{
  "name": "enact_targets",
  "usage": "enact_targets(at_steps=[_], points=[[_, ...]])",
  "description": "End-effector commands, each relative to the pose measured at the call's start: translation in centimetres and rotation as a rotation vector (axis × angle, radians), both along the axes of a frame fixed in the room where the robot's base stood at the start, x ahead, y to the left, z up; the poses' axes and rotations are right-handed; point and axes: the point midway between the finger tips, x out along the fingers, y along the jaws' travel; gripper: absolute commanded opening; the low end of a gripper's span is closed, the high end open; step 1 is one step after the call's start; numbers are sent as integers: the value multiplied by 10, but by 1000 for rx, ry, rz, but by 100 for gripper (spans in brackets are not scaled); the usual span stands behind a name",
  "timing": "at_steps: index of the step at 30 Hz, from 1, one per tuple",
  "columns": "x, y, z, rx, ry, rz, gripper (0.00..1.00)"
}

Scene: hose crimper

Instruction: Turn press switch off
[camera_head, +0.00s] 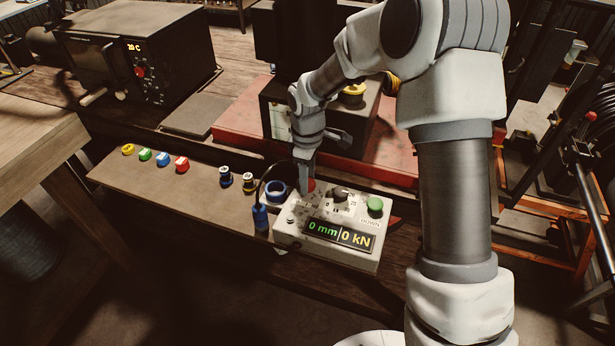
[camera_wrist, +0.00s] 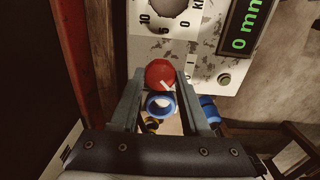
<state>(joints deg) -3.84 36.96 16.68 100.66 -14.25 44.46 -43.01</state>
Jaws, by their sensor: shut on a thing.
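A white, worn control box (camera_head: 330,255) with a lit display reading "0 mm" and "0 kN" sits at the bench's front. A red round knob (camera_head: 309,186) is at its upper left. In the wrist view the red knob (camera_wrist: 159,73) has a white line on it. My gripper (camera_head: 305,180) reaches down to it from above. In the wrist view my gripper (camera_wrist: 160,80) has its fingers on both sides of the red knob, shut on it. The box also has a black dial (camera_head: 341,194) and a green button (camera_head: 375,205) marked "DOWN". No label shows on the red knob.
A blue ring (camera_head: 276,190) and a blue cylinder (camera_head: 261,218) are close to the box's left. Several small colored items, including a red one (camera_head: 182,164), stand farther left on the bench. A red metal frame (camera_head: 240,129) lies behind.

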Motion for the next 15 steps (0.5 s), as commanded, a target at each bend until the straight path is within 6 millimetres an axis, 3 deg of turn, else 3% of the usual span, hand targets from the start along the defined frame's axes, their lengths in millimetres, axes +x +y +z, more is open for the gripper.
enact_targets(at_steps=[11, 12, 15], points=[[1, 0, 1, 0, -3, 8, 0], [1, 0, 1, 0, -3, 8, 48], [1, 0, 1, 0, -2, 7, 66]])
